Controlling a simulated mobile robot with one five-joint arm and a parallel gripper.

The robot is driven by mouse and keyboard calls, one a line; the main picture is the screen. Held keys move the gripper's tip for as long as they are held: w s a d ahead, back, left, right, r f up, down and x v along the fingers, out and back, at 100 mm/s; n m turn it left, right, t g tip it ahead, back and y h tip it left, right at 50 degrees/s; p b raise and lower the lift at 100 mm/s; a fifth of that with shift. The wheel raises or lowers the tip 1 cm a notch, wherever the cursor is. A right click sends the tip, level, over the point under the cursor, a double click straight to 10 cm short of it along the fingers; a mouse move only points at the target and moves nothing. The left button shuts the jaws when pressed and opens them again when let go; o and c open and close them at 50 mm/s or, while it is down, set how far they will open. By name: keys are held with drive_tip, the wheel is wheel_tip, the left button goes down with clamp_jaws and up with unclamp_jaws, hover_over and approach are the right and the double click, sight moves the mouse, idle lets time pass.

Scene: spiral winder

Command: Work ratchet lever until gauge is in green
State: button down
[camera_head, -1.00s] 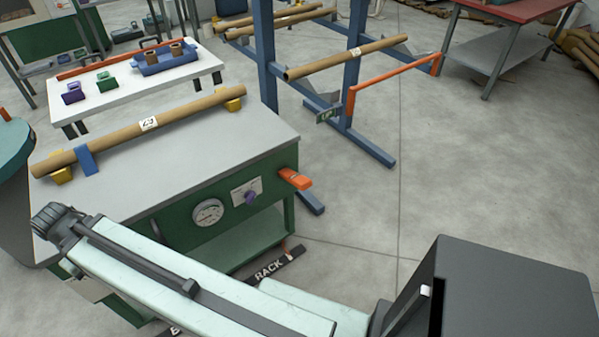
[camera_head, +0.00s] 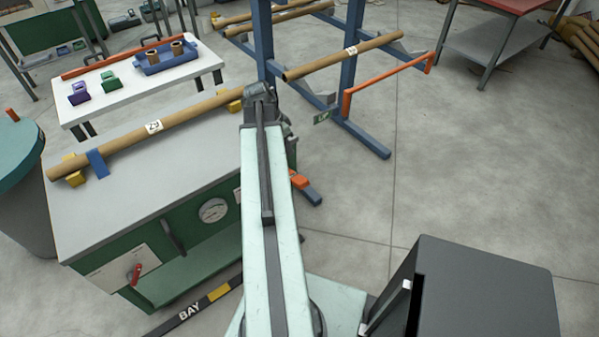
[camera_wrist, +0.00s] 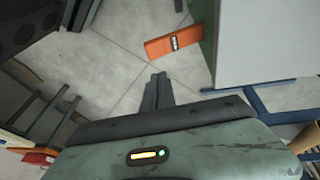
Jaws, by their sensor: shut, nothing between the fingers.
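The green bench-like machine (camera_head: 110,262) stands left of centre in the head view. Its round white gauge (camera_head: 213,210) is on the front; the needle is too small to read. An orange lever (camera_head: 299,181) sticks out at the machine's right end, partly behind my arm. My arm hides the gripper in the head view.
A cardboard tube (camera_head: 150,130) lies on the machine top. The front also has a red knob (camera_head: 134,274) and a dark handle (camera_head: 172,236). A blue rack (camera_head: 352,75) with an orange bar stands behind right. Open floor (camera_head: 450,190) lies to the right.

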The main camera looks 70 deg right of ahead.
sight(302, 180)
drive_tip(key=b+x, duration=0.4)
drive_tip(key=a+b+x, duration=0.1)
drive_tip(key=b+x, duration=0.3)
drive_tip(key=x, duration=0.1)
drive_tip(key=b+x, duration=0.4)
drive_tip(key=b, duration=0.1)
drive_tip(key=shift+a+f, duration=0.1)
drive_tip(key=shift+f, duration=0.25)
drive_tip(key=shift+s+f, duration=0.15)
drive_tip(key=shift+f, duration=0.1)
drive_tip(key=shift+r, duration=0.1)
